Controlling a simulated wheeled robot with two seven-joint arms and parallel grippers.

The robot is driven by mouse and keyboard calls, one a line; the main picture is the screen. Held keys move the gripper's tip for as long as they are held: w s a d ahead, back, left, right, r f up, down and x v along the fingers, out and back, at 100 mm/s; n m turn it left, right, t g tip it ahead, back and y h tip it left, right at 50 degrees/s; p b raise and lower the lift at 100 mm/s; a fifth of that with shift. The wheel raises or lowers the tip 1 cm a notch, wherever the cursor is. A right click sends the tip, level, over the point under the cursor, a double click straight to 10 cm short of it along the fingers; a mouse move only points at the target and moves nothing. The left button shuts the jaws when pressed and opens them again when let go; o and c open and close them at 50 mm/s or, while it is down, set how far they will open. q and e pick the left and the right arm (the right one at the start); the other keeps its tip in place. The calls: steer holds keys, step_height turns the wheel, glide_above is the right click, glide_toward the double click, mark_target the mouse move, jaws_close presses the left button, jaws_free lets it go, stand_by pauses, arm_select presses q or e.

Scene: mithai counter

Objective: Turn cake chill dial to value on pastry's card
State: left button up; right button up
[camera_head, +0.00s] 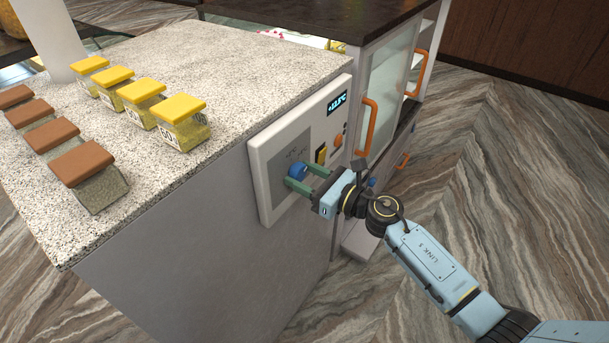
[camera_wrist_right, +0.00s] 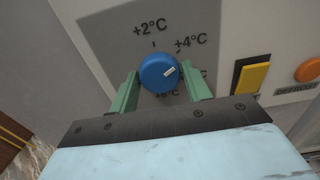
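The blue dial (camera_head: 297,171) is on a grey plate of the white control panel (camera_head: 267,207) on the counter's side. In the right wrist view the dial (camera_wrist_right: 156,77) has a white mark pointing right and slightly up, just below the +4°C label (camera_wrist_right: 190,42). The +2°C label (camera_wrist_right: 150,27) is above the dial; lower labels are partly hidden by my fingers. My right gripper (camera_wrist_right: 158,80) is open, its green fingers on either side of the dial with small gaps showing. It also shows in the head view (camera_head: 301,176). I cannot make out a pastry's card. My left gripper is out of view.
The panel also has a digital display (camera_head: 337,102), a yellow switch (camera_head: 321,153) and an orange button (camera_head: 338,141). Yellow-lidded jars (camera_head: 181,121) and brown-lidded jars (camera_head: 88,177) stand on the speckled countertop (camera_head: 235,60). A glass-door cabinet (camera_head: 390,75) with orange handles stands behind.

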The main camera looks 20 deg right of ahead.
steer(key=c, duration=0.6)
steer(key=shift+o, duration=0.2)
steer(key=m+p, duration=0.2)
steer(key=m, duration=0.3)
steer(key=shift+m, duration=0.4)
steer(key=m+p, duration=0.2)
steer(key=m, duration=0.3)
steer(key=shift+s+a+r, duration=0.1)
steer(key=m+p, duration=0.2)
steer(key=m, duration=0.4)
steer(key=shift+m, duration=0.3)
steer(key=m+p, duration=0.2)
steer(key=m, duration=0.2)
steer(key=shift+r, duration=0.1)
steer(key=shift+m+p, duration=0.3)
steer(key=shift+m, duration=0.9)
